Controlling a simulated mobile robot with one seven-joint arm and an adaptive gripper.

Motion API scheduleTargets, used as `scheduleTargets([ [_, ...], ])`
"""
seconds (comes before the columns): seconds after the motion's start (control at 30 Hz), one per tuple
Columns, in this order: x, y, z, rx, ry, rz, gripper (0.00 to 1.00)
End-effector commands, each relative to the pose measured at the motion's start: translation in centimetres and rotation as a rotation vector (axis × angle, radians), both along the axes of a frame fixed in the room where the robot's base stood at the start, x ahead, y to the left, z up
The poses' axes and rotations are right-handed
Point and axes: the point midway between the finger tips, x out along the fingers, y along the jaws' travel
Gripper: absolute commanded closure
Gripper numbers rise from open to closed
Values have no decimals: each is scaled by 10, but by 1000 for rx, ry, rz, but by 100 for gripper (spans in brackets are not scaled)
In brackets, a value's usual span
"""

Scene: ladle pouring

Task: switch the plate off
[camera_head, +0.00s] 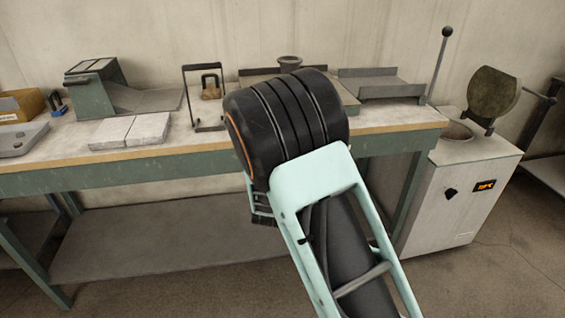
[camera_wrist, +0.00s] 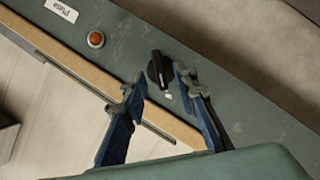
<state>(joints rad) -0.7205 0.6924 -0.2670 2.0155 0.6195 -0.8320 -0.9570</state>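In the wrist view a black knob (camera_wrist: 157,70) sits on a green panel (camera_wrist: 235,100), with a small white mark beside its lower end. An orange-red lamp (camera_wrist: 96,40) and a white label reading "Plate" (camera_wrist: 62,9) are on the same panel. My gripper (camera_wrist: 160,80) is open, with its two blue-padded fingers on either side of the knob. The right finger appears very close to the knob; I cannot tell whether it touches. In the head view my own wrist hides the gripper and the knob. I cannot tell whether the lamp is lit.
A wood-edged strip (camera_wrist: 70,62) runs beside the panel. In the head view the workbench (camera_head: 80,160) carries a green device (camera_head: 90,95), pale blocks (camera_head: 130,130), a black frame (camera_head: 187,95) and a small bowl (camera_head: 290,63). A white furnace cabinet (camera_head: 440,205) stands at right.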

Motion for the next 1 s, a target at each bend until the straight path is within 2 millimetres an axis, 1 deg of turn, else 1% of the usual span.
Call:
scheduleTargets([
  [0.03,-10,1,3,0,2,3,73],
  [0.2,-45,2,13,1,0,3,73],
  [0.3,-63,1,17,1,2,3,73],
  [0.43,-81,1,22,-1,1,2,73],
  [0.6,-92,0,25,-1,0,0,73],
  [1.0,-93,0,25,-1,1,0,73],
])
